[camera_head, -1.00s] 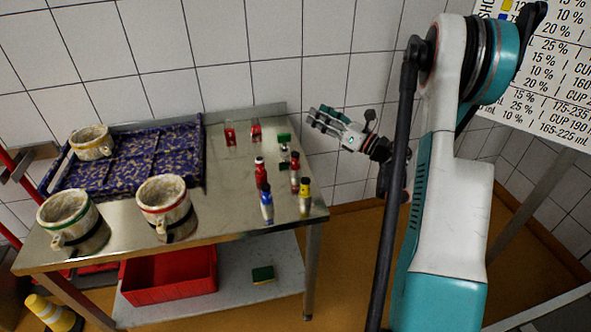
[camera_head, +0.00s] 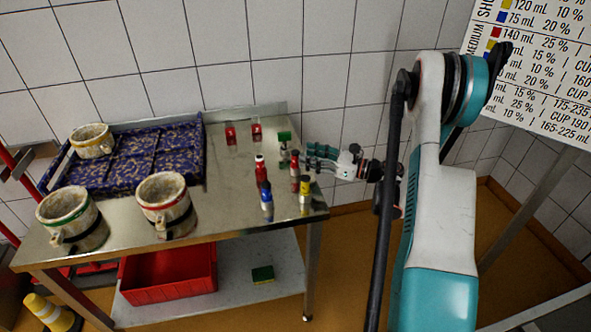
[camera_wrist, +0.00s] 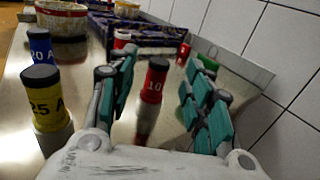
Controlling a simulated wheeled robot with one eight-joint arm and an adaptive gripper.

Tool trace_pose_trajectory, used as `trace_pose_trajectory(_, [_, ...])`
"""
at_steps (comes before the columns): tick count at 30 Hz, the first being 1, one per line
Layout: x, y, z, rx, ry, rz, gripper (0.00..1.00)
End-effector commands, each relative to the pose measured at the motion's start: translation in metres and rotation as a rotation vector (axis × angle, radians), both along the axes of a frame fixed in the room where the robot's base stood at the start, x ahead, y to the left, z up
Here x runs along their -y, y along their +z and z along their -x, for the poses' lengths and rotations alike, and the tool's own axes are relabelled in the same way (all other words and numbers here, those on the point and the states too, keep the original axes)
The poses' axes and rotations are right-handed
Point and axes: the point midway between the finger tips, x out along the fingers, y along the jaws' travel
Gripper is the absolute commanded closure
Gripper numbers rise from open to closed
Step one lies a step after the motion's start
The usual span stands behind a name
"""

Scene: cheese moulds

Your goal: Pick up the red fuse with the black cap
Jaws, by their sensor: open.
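The red fuse with the black cap (camera_wrist: 152,88) stands upright on the metal table, marked "10". In the wrist view it shows between the two spread fingers of my gripper (camera_wrist: 162,62), with a gap on each side. In the head view my gripper (camera_head: 312,156) reaches in from the right at the table's right edge, open and empty. Its fingertips are close to the red fuse (camera_head: 295,170); the head view does not clearly show how far the fingers reach around it.
A yellow fuse (camera_wrist: 46,105) and a blue fuse (camera_wrist: 40,48) stand left of my gripper. A red fuse with a white cap (camera_head: 261,172) stands beyond. A green-topped piece (camera_head: 284,136) is near the right edge. Moulds and a blue patterned tray (camera_head: 150,155) fill the left.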

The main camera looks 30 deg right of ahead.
Motion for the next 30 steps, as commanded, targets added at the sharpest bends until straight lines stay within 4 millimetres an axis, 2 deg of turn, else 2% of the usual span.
trace_pose_trajectory(5, [-0.006,-0.002,-0.007,0.000,0.001,0.000,0.54])
trace_pose_trajectory(15, [-0.033,-0.005,-0.040,0.000,0.001,0.000,0.54])
trace_pose_trajectory(22, [-0.033,-0.004,-0.042,0.000,-0.001,-0.001,0.54])
trace_pose_trajectory(28, [-0.033,-0.004,-0.042,0.000,-0.001,-0.001,0.99])
trace_pose_trajectory(30, [-0.033,-0.004,-0.042,0.000,-0.001,-0.001,1.00])
